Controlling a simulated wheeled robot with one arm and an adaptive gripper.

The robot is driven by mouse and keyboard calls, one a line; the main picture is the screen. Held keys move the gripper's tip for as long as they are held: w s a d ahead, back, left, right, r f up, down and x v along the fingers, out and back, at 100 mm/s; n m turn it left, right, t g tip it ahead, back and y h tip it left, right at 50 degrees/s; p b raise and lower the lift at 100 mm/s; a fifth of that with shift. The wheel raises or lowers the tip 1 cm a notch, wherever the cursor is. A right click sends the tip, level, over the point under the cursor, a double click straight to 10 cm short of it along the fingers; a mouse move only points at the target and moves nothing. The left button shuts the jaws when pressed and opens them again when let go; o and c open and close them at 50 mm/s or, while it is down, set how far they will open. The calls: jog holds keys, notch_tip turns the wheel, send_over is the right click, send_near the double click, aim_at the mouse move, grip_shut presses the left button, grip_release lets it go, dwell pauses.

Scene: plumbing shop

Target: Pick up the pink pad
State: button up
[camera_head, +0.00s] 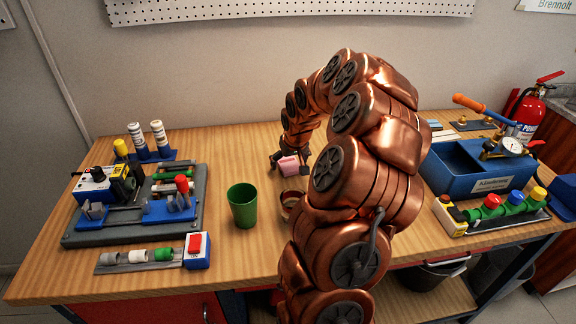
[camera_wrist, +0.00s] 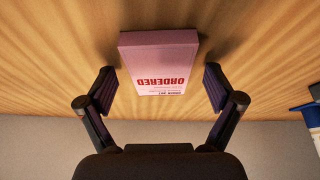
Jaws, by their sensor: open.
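The pink pad (camera_head: 289,165) lies on the wooden workbench near the middle, towards the back. In the wrist view the pink pad (camera_wrist: 159,62) is a pink block with red upside-down lettering that reads "ORDERED". My gripper (camera_head: 291,163) is low over the bench at the pad. In the wrist view its fingers (camera_wrist: 159,90) are open, one to each side of the pad's near end. There is a gap between each finger and the pad. The pad's far part extends beyond the fingertips.
A green cup (camera_head: 243,206) and a small round container (camera_head: 290,204), partly hidden by my arm, stand nearer the front. A grey-based fixture (camera_head: 75,238) is at left. A blue bin (camera_head: 455,172) and a colourful valve row (camera_head: 492,208) are at right. The wooden bench (camera_head: 240,150) is bare around the pad.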

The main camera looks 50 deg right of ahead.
dwell(0.4)
jog(key=c, duration=1.3)
jog(key=shift+o, duration=0.2)
